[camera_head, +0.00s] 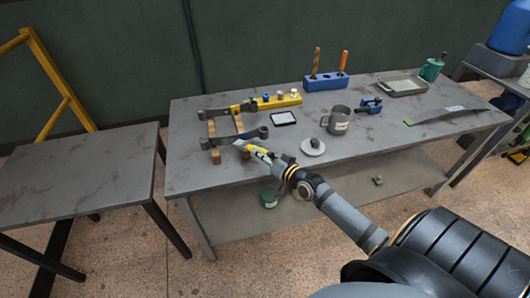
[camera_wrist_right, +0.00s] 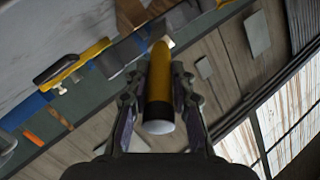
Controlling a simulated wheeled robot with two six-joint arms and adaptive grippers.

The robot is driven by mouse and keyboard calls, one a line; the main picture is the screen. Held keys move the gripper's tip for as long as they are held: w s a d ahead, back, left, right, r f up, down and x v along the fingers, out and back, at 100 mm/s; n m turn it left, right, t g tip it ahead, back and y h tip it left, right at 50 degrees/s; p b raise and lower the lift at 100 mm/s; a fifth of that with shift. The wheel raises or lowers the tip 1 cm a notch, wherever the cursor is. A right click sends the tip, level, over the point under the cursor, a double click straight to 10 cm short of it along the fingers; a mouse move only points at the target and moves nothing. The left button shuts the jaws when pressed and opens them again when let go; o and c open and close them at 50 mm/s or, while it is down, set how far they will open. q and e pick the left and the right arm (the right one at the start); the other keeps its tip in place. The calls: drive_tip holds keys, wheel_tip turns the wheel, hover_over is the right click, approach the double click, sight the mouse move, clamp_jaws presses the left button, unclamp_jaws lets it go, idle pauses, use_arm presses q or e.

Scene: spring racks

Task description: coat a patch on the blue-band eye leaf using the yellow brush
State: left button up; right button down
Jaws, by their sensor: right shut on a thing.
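My right gripper (camera_head: 262,153) is shut on the yellow brush (camera_head: 243,146), just in front of a wooden stand (camera_head: 213,141) on the workbench. In the right wrist view the brush (camera_wrist_right: 160,88) sits between the fingers (camera_wrist_right: 158,100), its black-ringed, white end towards the camera. Two dark leaves with rolled eyes lie across the stand: a rear leaf (camera_head: 222,111) and a front leaf (camera_head: 232,138). The brush tip is close to the front leaf; contact cannot be told. Which leaf carries the blue band is unclear. My left gripper is not in view.
Behind are a yellow block with several capped items (camera_head: 279,102), a dark-framed panel (camera_head: 283,118) and a blue tool holder (camera_head: 326,82). A grey mug (camera_head: 338,120) and a white disc with a knob (camera_head: 313,147) stand to the right. A green-ended strip (camera_head: 445,115) lies farther right.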

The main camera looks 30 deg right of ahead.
drive_tip(key=w+a, duration=0.1)
drive_tip(key=a, duration=0.5)
drive_tip(key=shift+w, duration=0.4)
drive_tip(key=shift+s+r, duration=0.1)
drive_tip(key=shift+s+a+p, duration=0.15)
drive_tip(key=shift+s+a, duration=0.1)
drive_tip(key=shift+s, duration=0.7)
drive_tip(key=shift+s+a+p, duration=0.1)
drive_tip(key=shift+s+a, duration=0.2)
drive_tip(key=shift+s, duration=0.65)
drive_tip(key=shift+s+a+p, duration=0.15)
drive_tip(key=shift+s+a, duration=0.1)
drive_tip(key=shift+s, duration=0.7)
